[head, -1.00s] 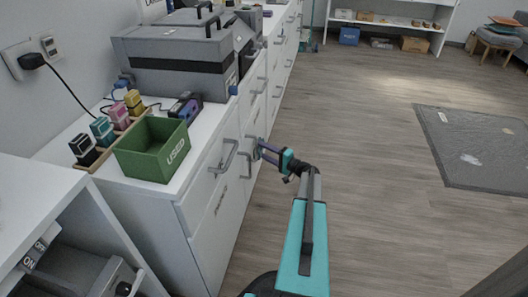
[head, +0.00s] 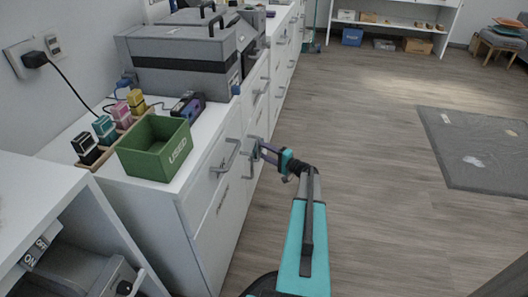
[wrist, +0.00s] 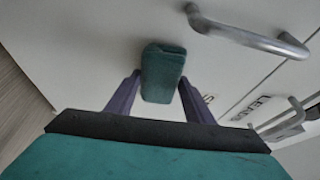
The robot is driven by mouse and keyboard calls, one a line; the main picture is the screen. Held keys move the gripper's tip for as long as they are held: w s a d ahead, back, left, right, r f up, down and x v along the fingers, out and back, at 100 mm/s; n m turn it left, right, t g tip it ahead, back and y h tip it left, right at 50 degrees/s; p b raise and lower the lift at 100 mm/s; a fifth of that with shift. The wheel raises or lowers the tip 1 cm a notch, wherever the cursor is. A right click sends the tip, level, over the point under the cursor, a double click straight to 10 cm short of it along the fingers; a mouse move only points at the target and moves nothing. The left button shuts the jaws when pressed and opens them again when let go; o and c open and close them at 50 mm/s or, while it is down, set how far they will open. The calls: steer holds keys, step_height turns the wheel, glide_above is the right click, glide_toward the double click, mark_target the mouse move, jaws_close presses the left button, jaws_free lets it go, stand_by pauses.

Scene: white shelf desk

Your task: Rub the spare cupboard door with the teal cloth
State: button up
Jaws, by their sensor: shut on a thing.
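A teal cloth (wrist: 163,72), folded into a small pad, is held between the purple fingers of my gripper (wrist: 160,92). My gripper (head: 262,151) also shows in the head view, close beside the handles on the white desk front. In the wrist view the cloth lies in front of a white door panel (wrist: 95,45) with a metal handle (wrist: 250,36). I cannot tell whether the cloth touches the panel. A label beside the right finger is mostly hidden, and the label on the lower front (head: 222,201) is too small to read, so which door is the spare one is unclear.
A panel marked LEADS (wrist: 262,107) with its own handle (wrist: 283,127) lies across a seam. On the desk top are a green USED bin (head: 150,160), a grey case (head: 180,75) and several coloured blocks. Open floor (head: 370,160) and a grey mat (head: 475,155) lie right.

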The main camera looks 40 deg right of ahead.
steer(key=shift+w+a, duration=0.1)
steer(key=shift+w, duration=0.05)
steer(key=w+d, duration=0.1)
steer(key=d, duration=0.2)
steer(key=shift+w+b, duration=0.35)
stand_by(0.4)
steer(key=shift+w+d+b, duration=0.3)
steer(key=shift+w+d, duration=0.75)
steer(key=shift+d, duration=0.25)
steer(key=shift+w, duration=0.1)
steer(key=shift+w+d, duration=0.4)
steer(key=shift+d, duration=0.3)
steer(key=shift+w+d, duration=0.4)
steer(key=shift+d, duration=0.3)
